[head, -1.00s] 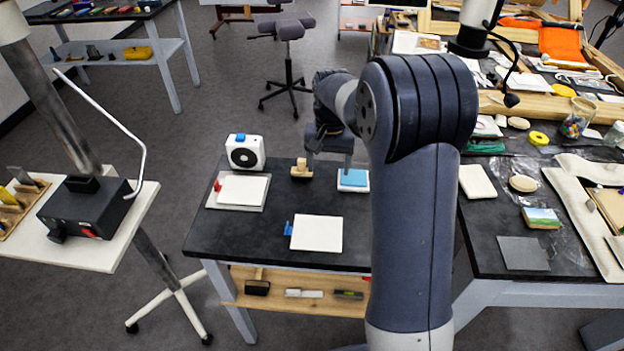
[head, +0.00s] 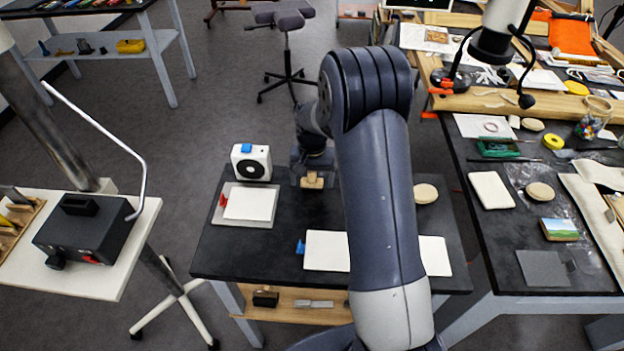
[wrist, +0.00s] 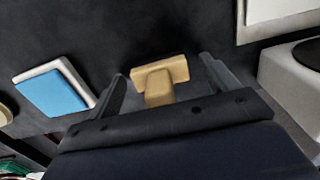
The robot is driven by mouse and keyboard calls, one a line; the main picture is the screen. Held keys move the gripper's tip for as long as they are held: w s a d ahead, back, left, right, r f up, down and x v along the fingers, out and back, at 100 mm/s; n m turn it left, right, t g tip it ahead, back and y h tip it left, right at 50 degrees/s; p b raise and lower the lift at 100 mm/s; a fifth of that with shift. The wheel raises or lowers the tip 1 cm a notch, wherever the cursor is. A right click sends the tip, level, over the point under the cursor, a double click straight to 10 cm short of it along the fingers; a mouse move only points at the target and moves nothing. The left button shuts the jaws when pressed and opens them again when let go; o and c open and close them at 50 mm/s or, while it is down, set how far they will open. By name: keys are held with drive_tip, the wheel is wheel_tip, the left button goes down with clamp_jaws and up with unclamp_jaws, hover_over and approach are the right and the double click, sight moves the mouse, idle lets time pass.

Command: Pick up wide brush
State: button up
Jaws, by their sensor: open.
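The wide brush appears to be the T-shaped pale wooden piece (wrist: 161,76) on the dark tabletop; its bristles cannot be made out. In the head view its wooden part (head: 312,181) shows just below my gripper (head: 312,168), at the far side of the small black table. In the wrist view my gripper (wrist: 162,68) is open, with one finger on each side of the wooden piece and visible gaps to both. I cannot tell how far above the tabletop the fingertips are.
A blue pad in a white tray (wrist: 55,88) lies left of the gripper in the wrist view. A white box with a black disc (head: 251,162) and a white sheet on a tray (head: 249,203) stand left of the gripper in the head view. My arm hides part of the table.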

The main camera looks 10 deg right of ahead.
drive_tip(key=shift+f, duration=0.35)
drive_tip(key=shift+c, duration=0.3)
drive_tip(key=c, duration=1)
drive_tip(key=shift+r, duration=0.2)
wheel_tip(320, 180, up, 10)
drive_tip(key=shift+f+b, duration=0.1)
drive_tip(key=shift+b, duration=0.65)
